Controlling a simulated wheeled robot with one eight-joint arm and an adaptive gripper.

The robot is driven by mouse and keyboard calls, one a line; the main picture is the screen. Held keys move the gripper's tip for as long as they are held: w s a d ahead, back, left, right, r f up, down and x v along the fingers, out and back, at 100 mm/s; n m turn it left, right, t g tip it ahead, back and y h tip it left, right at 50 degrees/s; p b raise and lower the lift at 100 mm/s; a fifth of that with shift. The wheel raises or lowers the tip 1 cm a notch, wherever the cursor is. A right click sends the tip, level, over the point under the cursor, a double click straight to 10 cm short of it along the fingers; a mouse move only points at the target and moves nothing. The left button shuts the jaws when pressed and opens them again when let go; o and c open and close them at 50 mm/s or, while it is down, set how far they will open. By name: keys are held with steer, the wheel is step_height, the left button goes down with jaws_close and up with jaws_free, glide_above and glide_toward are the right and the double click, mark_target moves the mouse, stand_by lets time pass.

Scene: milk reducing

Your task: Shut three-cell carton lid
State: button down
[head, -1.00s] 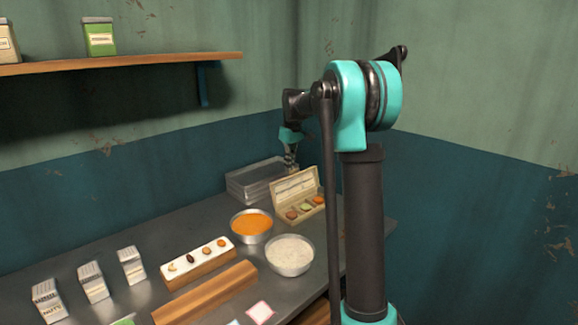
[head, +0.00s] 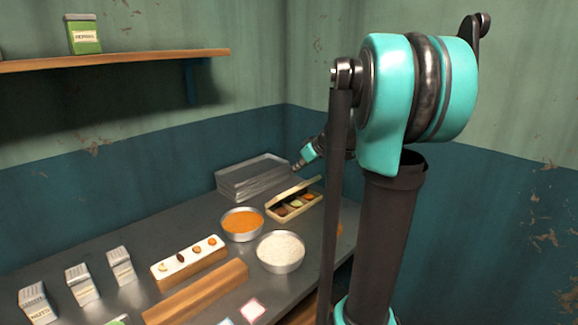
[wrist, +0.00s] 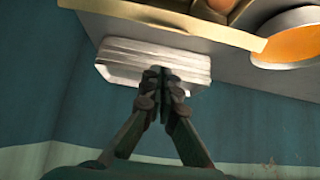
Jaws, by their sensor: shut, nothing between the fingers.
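The three-cell carton (head: 270,212) is a tan box on the table with brown, green and orange pieces showing in its cells. Its lid (head: 307,184) is tilted forward over the back of the cells, seen nearly edge-on, and the cells show beneath it. In the wrist view the lid's edge (wrist: 215,33) is a tan strip across the top. My gripper (head: 298,166) is shut and empty, behind and above the carton beside the clear trays; its fingertips (wrist: 163,75) show in front of the trays. I cannot tell whether it touches the lid.
Stacked clear trays (head: 250,178) stand behind the carton. A bowl of orange grains (head: 242,224) and a bowl of white grains (head: 281,252) stand in front and left. A white-topped wooden block (head: 189,262) and several small cartons (head: 83,284) are further left.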

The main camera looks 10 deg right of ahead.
steer(key=s+d+f+t, duration=0.1)
steer(key=s+d+t+y, duration=0.1)
steer(key=shift+s+f+t, duration=0.3)
steer(key=shift+f, duration=0.05)
steer(key=s+f, duration=0.1)
steer(key=f, duration=0.1)
steer(key=s+d+f, duration=0.1)
steer(key=f, duration=0.1)
steer(key=s+d+f, duration=0.1)
steer(key=s+f, duration=0.1)
steer(key=f, duration=0.1)
steer(key=shift+d, duration=0.25)
steer(key=shift+s+d+f, duration=0.1)
steer(key=shift+s+f, duration=0.15)
steer(key=shift+f, duration=0.45)
steer(key=shift+s+d+f, duration=0.1)
steer(key=shift+s+f, duration=0.1)
steer(key=shift+f, duration=0.5)
steer(key=shift+w+a+f, duration=0.1)
steer(key=shift+w+a, duration=0.1)
steer(key=shift+w, duration=0.1)
